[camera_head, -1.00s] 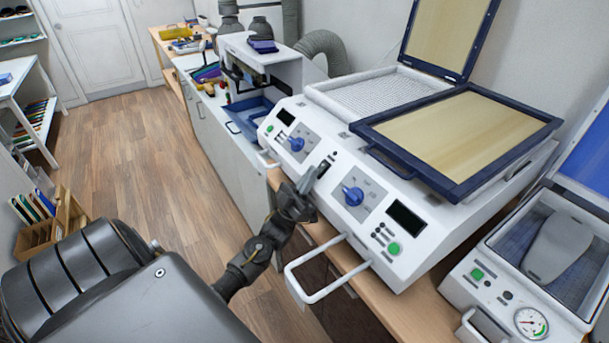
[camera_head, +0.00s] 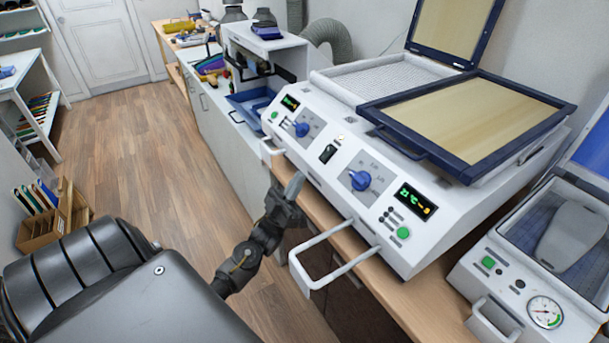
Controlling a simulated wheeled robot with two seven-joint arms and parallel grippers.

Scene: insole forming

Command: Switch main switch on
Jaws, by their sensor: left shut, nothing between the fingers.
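The white forming machine (camera_head: 300,172) stands on the wooden bench. Its main switch (camera_head: 327,153) is a black rocker in the middle of the front panel, between two blue knobs (camera_head: 360,180). A small light shows just above the switch. Both displays are lit, the right display (camera_head: 414,201) and the left display (camera_head: 290,102). My left gripper (camera_head: 294,184) is shut and empty, in front of and below the panel, apart from the switch. My right gripper is not in view.
White bar handles (camera_head: 322,262) stick out from the machine's front near my arm. A dark-framed tray (camera_head: 470,120) lies on top. A second machine with a gauge (camera_head: 545,312) stands at right.

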